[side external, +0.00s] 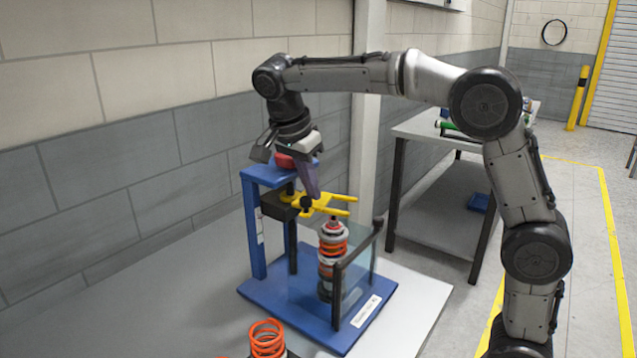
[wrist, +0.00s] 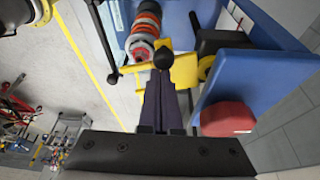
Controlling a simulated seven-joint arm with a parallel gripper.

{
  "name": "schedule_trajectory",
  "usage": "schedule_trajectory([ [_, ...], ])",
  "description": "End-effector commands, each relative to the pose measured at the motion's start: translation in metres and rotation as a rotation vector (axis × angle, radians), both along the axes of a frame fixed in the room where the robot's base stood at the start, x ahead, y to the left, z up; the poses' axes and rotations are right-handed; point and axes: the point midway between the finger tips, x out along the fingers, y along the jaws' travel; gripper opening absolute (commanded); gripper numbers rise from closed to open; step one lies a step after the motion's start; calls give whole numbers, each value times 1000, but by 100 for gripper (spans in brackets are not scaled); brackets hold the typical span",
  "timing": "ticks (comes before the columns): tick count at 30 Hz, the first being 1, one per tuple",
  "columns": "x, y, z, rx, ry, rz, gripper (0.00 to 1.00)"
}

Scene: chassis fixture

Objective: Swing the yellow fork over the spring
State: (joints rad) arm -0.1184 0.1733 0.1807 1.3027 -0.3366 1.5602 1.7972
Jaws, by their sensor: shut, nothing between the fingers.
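The yellow fork (side external: 322,203) sticks out from the blue press frame, its two prongs pointing right. In the side view its prongs appear just above the top of the coil-over strut with the red-orange spring (side external: 333,248), which stands upright on the blue base. In the wrist view the fork (wrist: 184,71) lies beside the top end of the spring (wrist: 147,24); I cannot tell exact alignment. My gripper (side external: 313,194) is shut and empty, its dark purple fingers pointing down close to the fork's black knob (side external: 305,203). The knob shows at the fingertips (wrist: 162,76) in the wrist view; contact is unclear.
A red button (side external: 284,161) sits on top of the blue frame (side external: 254,226). A clear guard panel (side external: 358,275) with dark posts stands right of the spring. A loose orange spring (side external: 267,338) stands at the table's front. A second bench (side external: 437,200) is behind.

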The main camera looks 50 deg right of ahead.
Motion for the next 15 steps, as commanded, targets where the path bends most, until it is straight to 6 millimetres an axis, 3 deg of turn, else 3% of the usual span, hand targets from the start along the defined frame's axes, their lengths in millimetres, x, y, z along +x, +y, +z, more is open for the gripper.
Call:
schedule_trajectory([
  [15,7,16,0,0,1,2,0],
])
